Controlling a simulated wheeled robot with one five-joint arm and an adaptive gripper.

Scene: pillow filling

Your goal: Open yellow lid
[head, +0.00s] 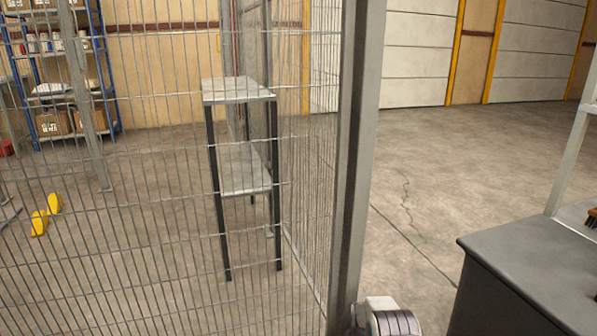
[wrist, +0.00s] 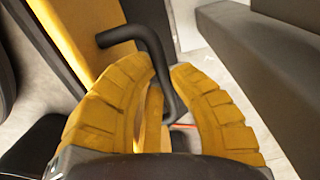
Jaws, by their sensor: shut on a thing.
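A yellow panel (wrist: 75,22), which looks like the yellow lid, shows at the upper left of the wrist view. A black bent handle (wrist: 146,36) stands out in front of it and runs down between my fingers. My gripper (wrist: 165,72) has two ribbed yellow fingers, shut around the lower part of the handle. A narrow yellow strip shows between the fingers. The lid's edges and the handle's base are partly hidden by my gripper. Neither lid nor gripper can be made out in the head view.
A wire mesh fence (head: 150,200) with a thick grey post (head: 355,160) fills the left of the head view. Behind it are a small metal stand (head: 240,90) and blue shelving (head: 70,80). A dark cabinet (head: 530,260) stands at right.

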